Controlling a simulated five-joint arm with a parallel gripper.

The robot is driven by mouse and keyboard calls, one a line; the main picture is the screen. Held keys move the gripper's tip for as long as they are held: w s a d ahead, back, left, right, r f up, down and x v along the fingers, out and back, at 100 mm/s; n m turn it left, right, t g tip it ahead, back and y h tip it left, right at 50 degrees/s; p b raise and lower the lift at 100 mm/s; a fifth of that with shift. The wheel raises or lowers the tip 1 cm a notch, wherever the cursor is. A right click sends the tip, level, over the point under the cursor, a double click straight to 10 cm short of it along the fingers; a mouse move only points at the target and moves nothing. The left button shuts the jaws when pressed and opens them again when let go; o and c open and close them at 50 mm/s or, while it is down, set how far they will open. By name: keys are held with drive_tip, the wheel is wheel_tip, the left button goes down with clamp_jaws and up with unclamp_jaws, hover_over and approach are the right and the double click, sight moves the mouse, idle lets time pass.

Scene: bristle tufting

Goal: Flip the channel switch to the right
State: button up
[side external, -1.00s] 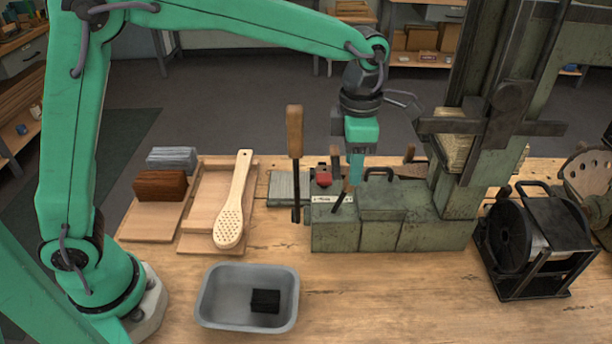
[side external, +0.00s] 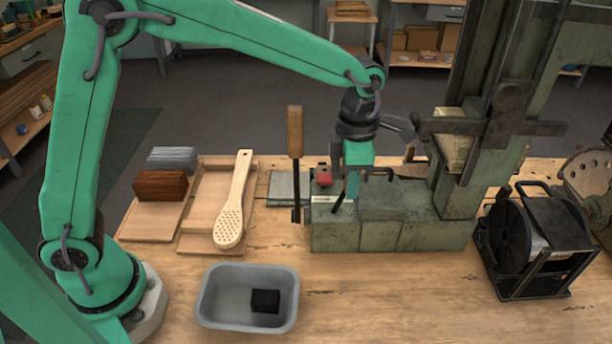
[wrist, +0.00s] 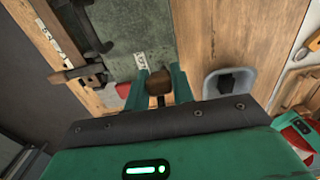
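My gripper (side external: 352,184) is low over the green machine base (side external: 333,238). In the wrist view its two teal fingers (wrist: 160,90) stand on either side of a brown knob (wrist: 158,86), with little or no gap. I cannot tell whether they press on it. In the side view a thin dark lever (side external: 339,203) rises from the base beside a white label, leaning right at its top. My gripper hides its upper end. I take this lever and knob to be the channel switch. The label also shows in the wrist view (wrist: 140,62).
A red part (side external: 323,176) and a tall wooden-handled lever (side external: 295,132) stand left of my gripper. The machine column (side external: 470,190) is at right. A wooden brush (side external: 234,205) lies in a fixture at left. A grey bin (side external: 220,309) with a black block (side external: 265,301) is in front.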

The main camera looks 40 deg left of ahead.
drive_tip(key=shift+c, duration=0.9)
